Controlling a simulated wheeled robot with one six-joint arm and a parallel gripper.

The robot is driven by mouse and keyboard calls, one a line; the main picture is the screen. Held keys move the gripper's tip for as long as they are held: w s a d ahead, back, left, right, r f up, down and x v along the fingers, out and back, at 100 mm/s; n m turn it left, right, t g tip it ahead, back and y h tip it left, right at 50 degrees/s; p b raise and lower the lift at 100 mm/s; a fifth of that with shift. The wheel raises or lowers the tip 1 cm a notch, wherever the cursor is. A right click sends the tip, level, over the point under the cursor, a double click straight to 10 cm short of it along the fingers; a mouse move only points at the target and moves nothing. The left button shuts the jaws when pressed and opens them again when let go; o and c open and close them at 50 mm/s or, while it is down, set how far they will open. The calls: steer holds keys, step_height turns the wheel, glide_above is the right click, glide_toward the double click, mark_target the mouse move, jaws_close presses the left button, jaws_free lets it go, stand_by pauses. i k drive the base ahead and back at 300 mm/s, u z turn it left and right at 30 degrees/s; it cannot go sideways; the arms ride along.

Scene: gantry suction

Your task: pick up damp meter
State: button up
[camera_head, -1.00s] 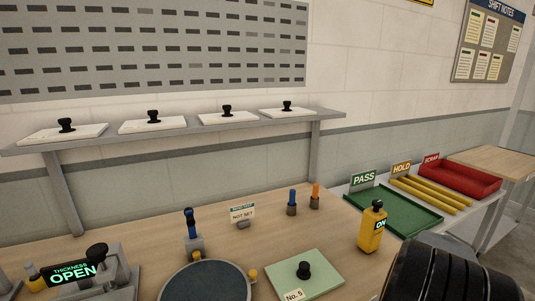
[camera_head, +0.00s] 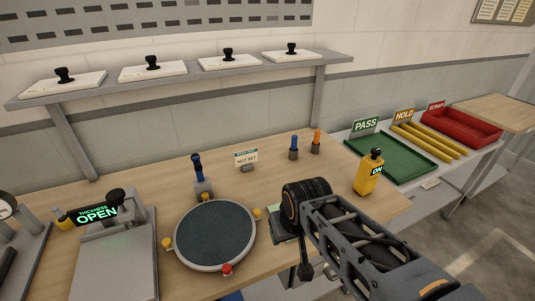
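The damp meter appears to be the yellow handheld device (camera_head: 368,176) with a black knob on top and a lit display reading "ON". It stands upright near the bench's right end. My gripper (camera_head: 306,268) is at the end of my dark arm, left of and nearer than the yellow device and apart from it. Only a dark part hanging below the wrist shows, so its fingers cannot be made out.
A round dark plate (camera_head: 214,235) with yellow and red knobs lies left of my arm. A gauge reading "OPEN" (camera_head: 97,214) stands further left. Blue (camera_head: 294,148) and orange (camera_head: 316,142) markers stand behind. A green tray (camera_head: 392,158) lies right; a shelf (camera_head: 180,79) overhangs the back.

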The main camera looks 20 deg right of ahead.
mark_target(369, 172)
steer(key=z, duration=0.75)
steer(key=k, duration=1)
steer(key=z, duration=1.5)
steer(key=i, duration=0.9)
steer(key=u, duration=0.95)
steer(key=i, duration=0.85)
steer(key=u, duration=0.9)
